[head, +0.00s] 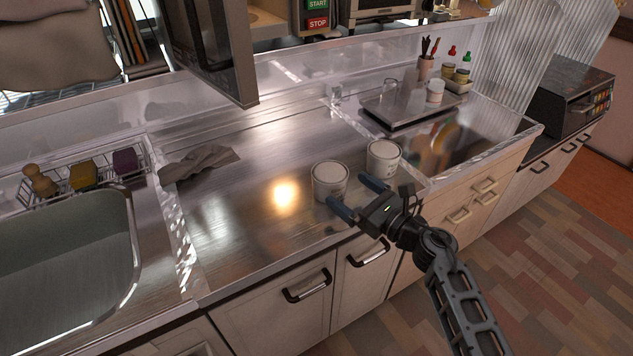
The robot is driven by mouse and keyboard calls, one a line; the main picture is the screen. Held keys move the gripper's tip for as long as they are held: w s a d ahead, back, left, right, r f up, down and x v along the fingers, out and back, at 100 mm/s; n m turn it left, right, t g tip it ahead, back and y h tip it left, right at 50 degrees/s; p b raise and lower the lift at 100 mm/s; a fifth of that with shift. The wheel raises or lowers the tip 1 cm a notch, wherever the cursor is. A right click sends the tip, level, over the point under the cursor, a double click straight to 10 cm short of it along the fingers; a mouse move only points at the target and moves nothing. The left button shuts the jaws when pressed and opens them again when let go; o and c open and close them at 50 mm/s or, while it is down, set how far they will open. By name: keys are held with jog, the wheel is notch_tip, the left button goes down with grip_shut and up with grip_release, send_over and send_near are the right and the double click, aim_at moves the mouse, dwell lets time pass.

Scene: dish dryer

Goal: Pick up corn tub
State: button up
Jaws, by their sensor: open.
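Two white lidded tubs stand upright on the steel counter (235,215). The left tub (331,182) is nearer the counter's front edge; the right tub (384,158) stands a little behind and to the right. Their labels are too small to read, so I cannot tell which is the corn tub. My gripper (357,196) is open and empty. Its blue-grey fingertips point toward the tubs, one just in front of the left tub and the other just below the right tub. I cannot tell whether either finger touches a tub.
A grey cloth (200,161) lies on the counter at left, beside the sink (75,265). Clear panels (515,55) stand at right.

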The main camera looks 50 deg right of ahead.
aim_at(329, 175)
jog(key=shift+w+d+p, duration=0.2)
jog(key=shift+w+p, duration=0.2)
jog(key=shift+w, duration=1.55)
jog(key=shift+w+d+p, duration=0.2)
jog(key=shift+w+p, duration=0.2)
jog(key=shift+w, duration=1.55)
jog(key=shift+c, duration=0.5)
jog(key=c, duration=0.7)
